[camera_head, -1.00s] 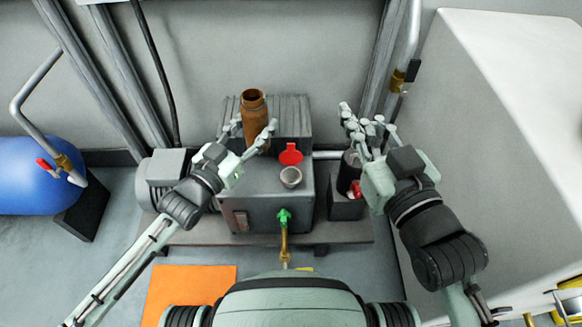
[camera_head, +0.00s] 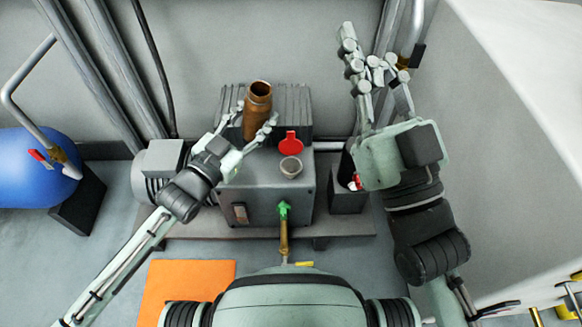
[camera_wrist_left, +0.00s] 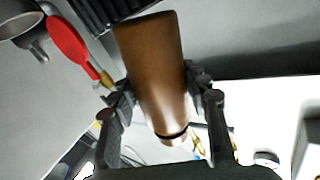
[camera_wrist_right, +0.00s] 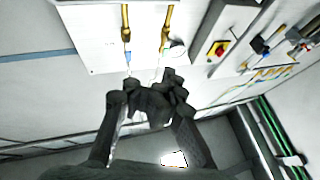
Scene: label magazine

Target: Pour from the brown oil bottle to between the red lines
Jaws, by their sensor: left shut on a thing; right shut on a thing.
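The brown oil bottle (camera_head: 256,115) stands nearly upright above the back of the grey machine box, its open mouth facing up. My left gripper (camera_head: 248,127) is shut around the bottle; the bottle also shows between the fingers in the left wrist view (camera_wrist_left: 155,70). A small brownish window (camera_head: 239,213) is on the box front; I cannot make out red lines. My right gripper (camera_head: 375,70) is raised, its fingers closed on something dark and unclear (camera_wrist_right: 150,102).
The grey box (camera_head: 265,188) has a green fitting (camera_head: 284,210) with a brass pipe at its front. A dark bin (camera_head: 347,200) stands to its right, a motor (camera_head: 160,172) to its left. A white cabinet (camera_head: 510,150) bounds the right side. An orange mat (camera_head: 185,283) lies in front.

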